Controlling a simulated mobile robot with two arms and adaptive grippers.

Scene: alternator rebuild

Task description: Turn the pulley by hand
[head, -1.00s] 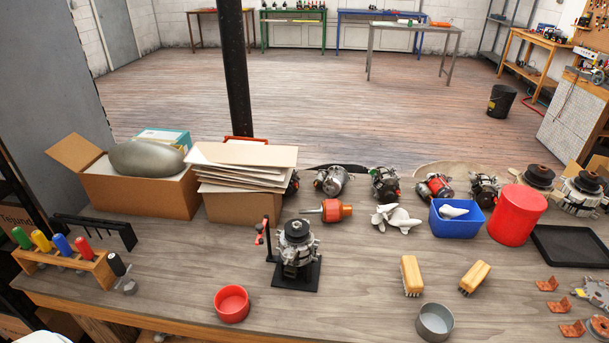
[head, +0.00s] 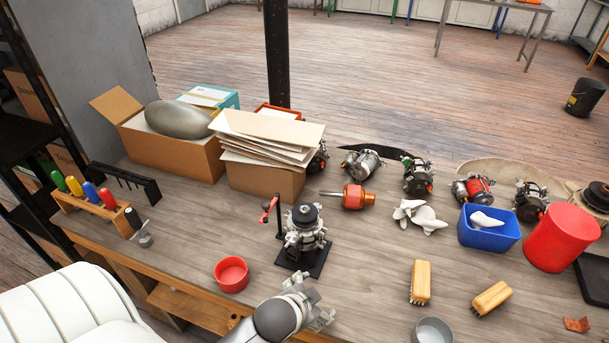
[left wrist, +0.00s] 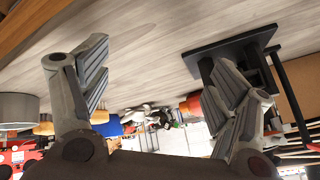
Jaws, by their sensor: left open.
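The alternator (head: 303,241) stands upright on a black stand plate (head: 317,263) on the bench, with its black pulley (head: 304,214) on top. A black post with a red lever (head: 269,208) rises at its left. My left gripper (head: 314,299) is in front of the stand, near the bench's front edge, apart from the alternator. In the left wrist view my left gripper (left wrist: 165,70) has its fingers spread, with nothing between them. That view looks upside down; the stand plate (left wrist: 228,48) shows behind the right finger, which hides part of the stand. My right gripper is not in view.
A red bowl (head: 231,273) sits left of my gripper. Two wooden brushes (head: 421,282) and a grey bowl (head: 432,331) lie to the right. An orange-red cylindrical tool (head: 356,197) and cardboard boxes (head: 180,158) are behind. The bench between stand and brushes is clear.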

